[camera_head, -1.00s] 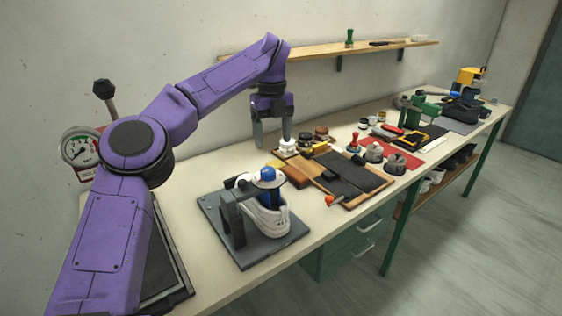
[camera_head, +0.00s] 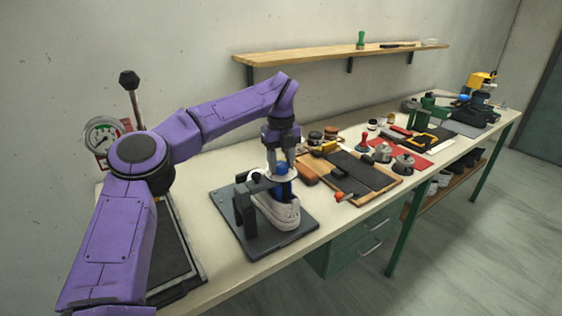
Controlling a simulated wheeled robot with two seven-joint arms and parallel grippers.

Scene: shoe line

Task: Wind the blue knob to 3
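The blue knob (camera_head: 281,169) tops the clamp stand (camera_head: 244,214), above a round pale plate and a white shoe (camera_head: 278,213). My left gripper (camera_head: 281,166) points down from above, with a finger on each side of the knob. Its fingers partly hide the knob, and I cannot tell whether they touch it. Any marks around the knob are too small to read. My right gripper is not in view.
A dial gauge (camera_head: 104,136) hangs on the wall at left, beside a black-knobbed lever (camera_head: 129,80). A tool board (camera_head: 362,174) lies right of the stand. A second blue knob (camera_head: 463,98) shows on the far machine. A wooden shelf (camera_head: 335,59) runs above the bench.

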